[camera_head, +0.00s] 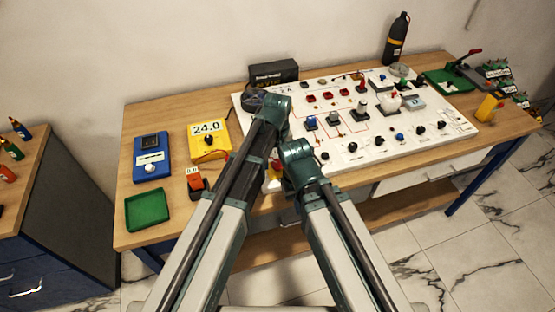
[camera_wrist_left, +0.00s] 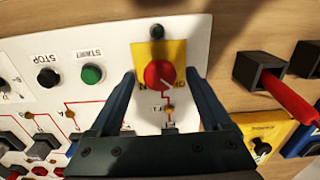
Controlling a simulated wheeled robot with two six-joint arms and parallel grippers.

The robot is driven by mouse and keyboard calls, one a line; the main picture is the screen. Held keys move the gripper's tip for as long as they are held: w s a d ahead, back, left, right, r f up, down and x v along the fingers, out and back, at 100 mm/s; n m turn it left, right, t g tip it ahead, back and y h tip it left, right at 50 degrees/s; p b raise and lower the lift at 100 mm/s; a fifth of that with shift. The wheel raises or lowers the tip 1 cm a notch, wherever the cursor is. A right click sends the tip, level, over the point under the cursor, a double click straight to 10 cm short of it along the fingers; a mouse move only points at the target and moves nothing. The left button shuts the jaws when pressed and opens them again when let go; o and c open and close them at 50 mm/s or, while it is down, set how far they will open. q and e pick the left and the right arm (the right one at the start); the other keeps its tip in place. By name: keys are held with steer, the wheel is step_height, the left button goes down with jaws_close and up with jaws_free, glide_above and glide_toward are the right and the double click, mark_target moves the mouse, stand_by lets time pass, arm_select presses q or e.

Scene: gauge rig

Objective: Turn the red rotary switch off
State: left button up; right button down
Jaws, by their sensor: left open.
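The red rotary switch (camera_wrist_left: 160,74) is a round red knob on a yellow plate (camera_wrist_left: 175,51) at the edge of the white panel. In the left wrist view its white pointer mark slants to the lower right; the letters beside it are only partly readable. My left gripper (camera_wrist_left: 161,78) is open, with one finger on each side of the knob and visible gaps between. Whether the fingertips reach knob height I cannot tell. My right gripper is not seen.
The white panel (camera_head: 465,127) carries several knobs and sockets. Black (camera_wrist_left: 48,77) and green (camera_wrist_left: 92,74) buttons sit beside the switch. A yellow meter (camera_head: 222,150), blue box (camera_head: 152,168), red-handled block (camera_head: 197,184) and green tray (camera_head: 147,210) lie left of the panel.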

mark_target(277, 163)
arm_select(q)
step_height(277, 163, up, 14)
steer(key=p, duration=1.3)
steer(key=shift+f, duration=0.15)
steer(key=s+a+m, duration=0.4)
steer(key=s+a, duration=0.7)
steer(key=a, duration=0.5)
steer(key=s+d+f+m+y+b, duration=0.1)
steer(key=s+d+f+m+b, duration=0.2)
steer(key=s+d+f+b, duration=0.3)
steer(key=d+f+b, duration=0.1)
steer(key=d, duration=0.3)
steer(key=shift+s+d+f+m, duration=0.2)
steer(key=shift+f+m, duration=0.1)
steer(key=shift+f, duration=0.1)
